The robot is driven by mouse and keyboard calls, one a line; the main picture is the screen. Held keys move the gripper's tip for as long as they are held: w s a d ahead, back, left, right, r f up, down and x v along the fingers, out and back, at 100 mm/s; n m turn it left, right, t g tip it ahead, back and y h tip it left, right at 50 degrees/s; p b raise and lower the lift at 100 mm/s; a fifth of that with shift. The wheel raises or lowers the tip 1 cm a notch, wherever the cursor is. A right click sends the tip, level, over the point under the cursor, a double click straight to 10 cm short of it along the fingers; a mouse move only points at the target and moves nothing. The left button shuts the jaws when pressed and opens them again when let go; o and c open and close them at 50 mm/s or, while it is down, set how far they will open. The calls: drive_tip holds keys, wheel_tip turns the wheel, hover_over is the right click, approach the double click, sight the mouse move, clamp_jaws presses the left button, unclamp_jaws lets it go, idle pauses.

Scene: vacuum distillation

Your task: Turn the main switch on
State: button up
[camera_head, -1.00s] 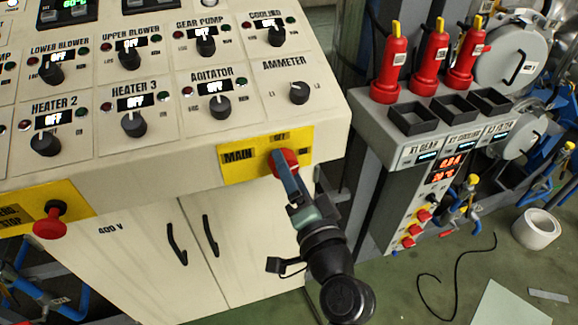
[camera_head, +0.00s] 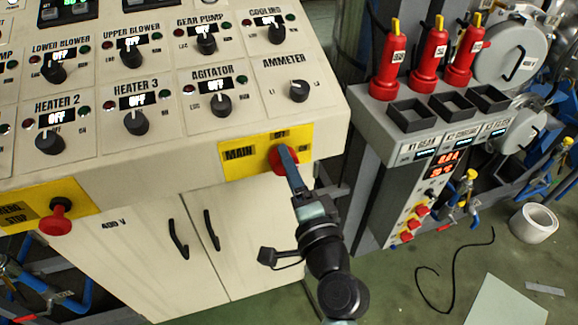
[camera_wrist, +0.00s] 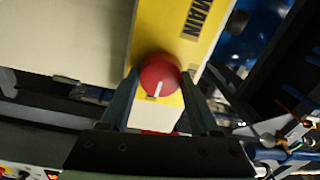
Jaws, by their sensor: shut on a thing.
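The main switch (camera_head: 280,161) is a red round knob on a yellow plate marked MAIN (camera_head: 238,154), on the front edge of the cream control cabinet. My gripper (camera_head: 285,152) is at the knob with its fingers closed around it. In the wrist view the red knob (camera_wrist: 160,76) sits between my two fingers, with a white mark on its face. The head view shows my fingers edge-on, covering part of the knob, so its exact turn is hard to read there.
A red emergency stop button (camera_head: 56,217) is on a yellow plate at the left. Black knobs with displays reading OFF cover the sloped panel (camera_head: 165,75). Cabinet doors (camera_head: 150,250) are below.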

drive_tip(key=o, duration=1.4)
drive_tip(key=shift+c, duration=0.2)
drive_tip(key=b+v, duration=0.3)
drive_tip(key=v, duration=1)
drive_tip(key=shift+w, duration=0.1)
